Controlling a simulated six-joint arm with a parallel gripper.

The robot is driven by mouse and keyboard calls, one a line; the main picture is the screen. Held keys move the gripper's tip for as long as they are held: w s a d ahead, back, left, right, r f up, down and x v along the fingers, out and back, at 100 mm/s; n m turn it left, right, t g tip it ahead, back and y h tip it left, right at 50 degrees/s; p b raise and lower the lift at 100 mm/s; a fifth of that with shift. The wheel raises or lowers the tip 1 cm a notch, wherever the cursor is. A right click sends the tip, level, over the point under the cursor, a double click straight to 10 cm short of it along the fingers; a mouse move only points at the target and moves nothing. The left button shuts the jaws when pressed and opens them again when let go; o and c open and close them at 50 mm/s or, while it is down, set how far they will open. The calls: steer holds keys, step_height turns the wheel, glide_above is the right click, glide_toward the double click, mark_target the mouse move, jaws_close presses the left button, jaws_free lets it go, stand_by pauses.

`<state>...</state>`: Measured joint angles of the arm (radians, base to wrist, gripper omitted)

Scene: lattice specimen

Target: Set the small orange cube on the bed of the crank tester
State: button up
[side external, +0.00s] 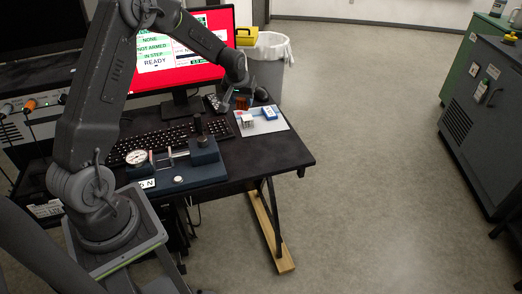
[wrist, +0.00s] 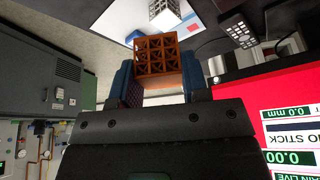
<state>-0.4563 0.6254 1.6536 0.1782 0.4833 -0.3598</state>
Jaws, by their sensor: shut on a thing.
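My gripper (wrist: 157,80) is shut on the small orange cube (wrist: 157,62), an open lattice block seen between the two bluish fingers in the wrist view. In the side view my gripper (side external: 240,97) hangs over the back right of the desk, above the white sheet; the cube is small and dark there. The crank tester (side external: 190,178) lies on the desk's front edge, left of and nearer than my gripper. It has a dark blue base, a round dial at its left, a rod and an upright dark post at its right. It is out of the wrist view.
A keyboard (side external: 160,142) lies behind the tester, before a red-screened monitor (side external: 180,62). The desk's right front corner is clear.

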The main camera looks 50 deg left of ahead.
steer(key=s+d+m+h, duration=0.1)
steer(key=s+d+m, duration=0.2)
steer(key=d, duration=0.7)
steer(key=s+d+m+t+h, duration=0.1)
steer(key=s+d+m, duration=0.3)
steer(key=d, duration=0.6)
steer(key=shift+d+r+m+h, duration=0.2)
steer(key=shift+r+m+h, duration=0.2)
steer(key=shift+r, duration=0.05)
steer(key=shift+s, duration=0.1)
steer(key=s+a+r+n+g+y, duration=0.25)
steer(key=s+a+n+g, duration=0.55)
steer(key=s+a+n, duration=1.7)
steer(key=shift+w+d+f+n+y, duration=0.1)
steer(key=shift+w+d+f+n, duration=0.4)
steer(key=shift+f, duration=0.8)
steer(key=shift+w+d+f+n+y, duration=0.1)
steer(key=shift+w+d+f+n, duration=0.35)
steer(key=shift+f, duration=0.85)
steer(key=shift+w+d+f+n+y, duration=0.1)
steer(key=shift+w+d+f+n, duration=0.4)
steer(key=shift+f, duration=0.8)
steer(key=shift+d+f, duration=0.15)
steer(key=shift+f, duration=0.15)
